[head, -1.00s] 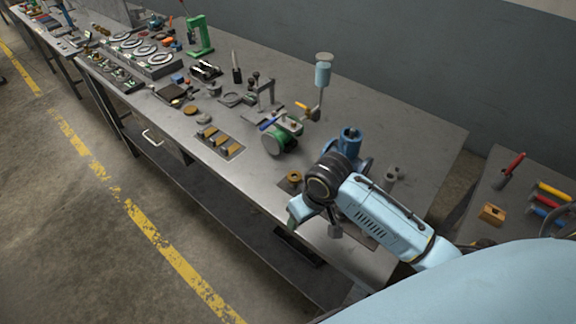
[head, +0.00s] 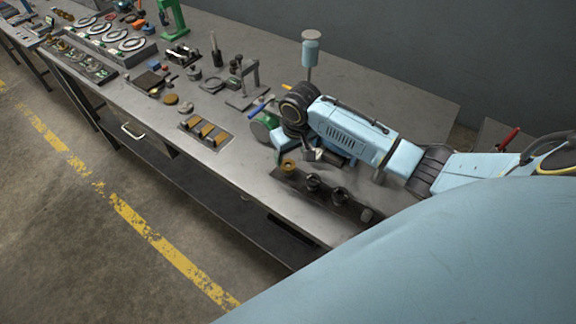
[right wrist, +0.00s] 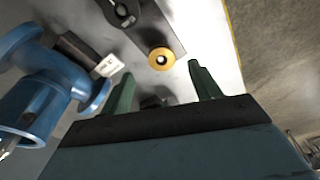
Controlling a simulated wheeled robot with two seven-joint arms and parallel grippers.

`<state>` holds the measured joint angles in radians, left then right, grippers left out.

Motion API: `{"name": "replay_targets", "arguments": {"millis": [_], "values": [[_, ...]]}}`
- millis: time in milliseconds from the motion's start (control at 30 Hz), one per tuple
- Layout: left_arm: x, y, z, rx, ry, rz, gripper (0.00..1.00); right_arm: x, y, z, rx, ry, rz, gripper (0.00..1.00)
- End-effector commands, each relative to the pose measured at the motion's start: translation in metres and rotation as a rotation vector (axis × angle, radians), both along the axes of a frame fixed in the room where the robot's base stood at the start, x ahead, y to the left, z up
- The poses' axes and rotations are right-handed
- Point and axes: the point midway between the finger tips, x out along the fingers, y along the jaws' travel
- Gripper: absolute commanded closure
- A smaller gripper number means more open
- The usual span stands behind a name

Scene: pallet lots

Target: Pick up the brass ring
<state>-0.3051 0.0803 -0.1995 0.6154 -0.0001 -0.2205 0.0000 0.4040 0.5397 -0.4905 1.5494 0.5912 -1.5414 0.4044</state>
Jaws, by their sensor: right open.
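The brass ring (head: 288,166) sits at the left end of a dark strip (head: 327,201) on the workbench, near its front edge. My right gripper (head: 281,148) is just above and behind the ring in the head view, partly hidden by my own wrist. Its two green fingers (right wrist: 161,82) are apart with nothing between them. My left gripper is not in view.
Dark knobs (head: 339,195) stand along the strip to the ring's right. A blue flanged fitting (right wrist: 50,80) is close to the left finger in the right wrist view. A tray of brass pieces (head: 207,131) lies left. The bench front between is clear.

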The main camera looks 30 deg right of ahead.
Motion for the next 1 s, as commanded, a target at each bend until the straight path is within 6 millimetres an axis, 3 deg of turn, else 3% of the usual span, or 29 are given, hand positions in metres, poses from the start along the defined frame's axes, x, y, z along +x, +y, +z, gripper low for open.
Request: {"name": "replay_targets", "arguments": {"millis": [400,700,1000], "values": [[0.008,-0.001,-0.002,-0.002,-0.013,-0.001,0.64,0.011,0.001,-0.047,-0.001,0.001,0.0,0.38],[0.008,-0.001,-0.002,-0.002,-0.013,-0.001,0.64,0.012,0.001,-0.052,0.0,-0.001,0.001,0.38],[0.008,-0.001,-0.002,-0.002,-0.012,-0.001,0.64,0.012,0.001,-0.051,0.0,-0.001,0.001,0.74]]}}
